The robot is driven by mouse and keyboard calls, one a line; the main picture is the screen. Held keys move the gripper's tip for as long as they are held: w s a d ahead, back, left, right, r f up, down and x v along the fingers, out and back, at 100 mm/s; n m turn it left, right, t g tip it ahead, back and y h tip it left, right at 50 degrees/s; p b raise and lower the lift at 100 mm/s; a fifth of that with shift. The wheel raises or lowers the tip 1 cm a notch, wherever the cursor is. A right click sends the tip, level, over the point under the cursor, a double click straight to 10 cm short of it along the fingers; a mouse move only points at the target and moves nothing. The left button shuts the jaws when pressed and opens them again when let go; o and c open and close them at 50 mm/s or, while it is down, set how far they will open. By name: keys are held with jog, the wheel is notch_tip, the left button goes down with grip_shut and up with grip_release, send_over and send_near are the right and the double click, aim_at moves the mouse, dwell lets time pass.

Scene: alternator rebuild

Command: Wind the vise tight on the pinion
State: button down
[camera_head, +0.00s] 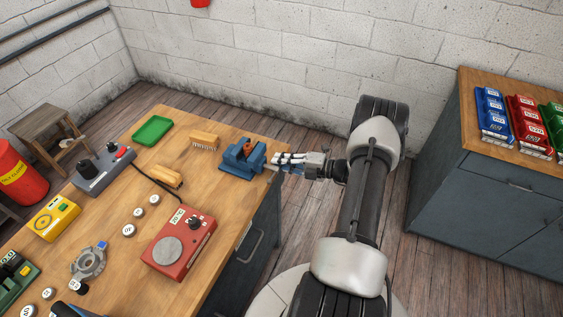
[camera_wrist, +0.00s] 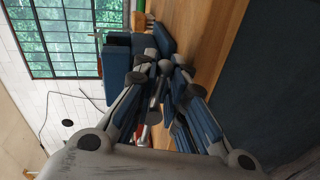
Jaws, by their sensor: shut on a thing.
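The blue vise (camera_head: 240,161) stands at the far right corner of the workbench. A small reddish-brown piece (camera_head: 247,147), which looks like the pinion, sits upright between its jaws. I cannot tell from here how firmly the jaws press on it. My gripper (camera_head: 276,160) reaches in from the right and is shut on the vise handle at the bench edge. In the wrist view my gripper (camera_wrist: 161,82) closes around the grey handle, mostly hidden by the fingers. The blue vise body (camera_wrist: 117,52) shows beyond, and the pinion is not clearly visible there.
A red scale-like box (camera_head: 181,244) sits nearer on the bench. Colored bins (camera_head: 492,112) stand on a cabinet at right.

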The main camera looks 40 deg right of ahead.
dwell(0.4)
jog(key=c, duration=1.8)
grip_release()
jog(key=shift+o, duration=0.2)
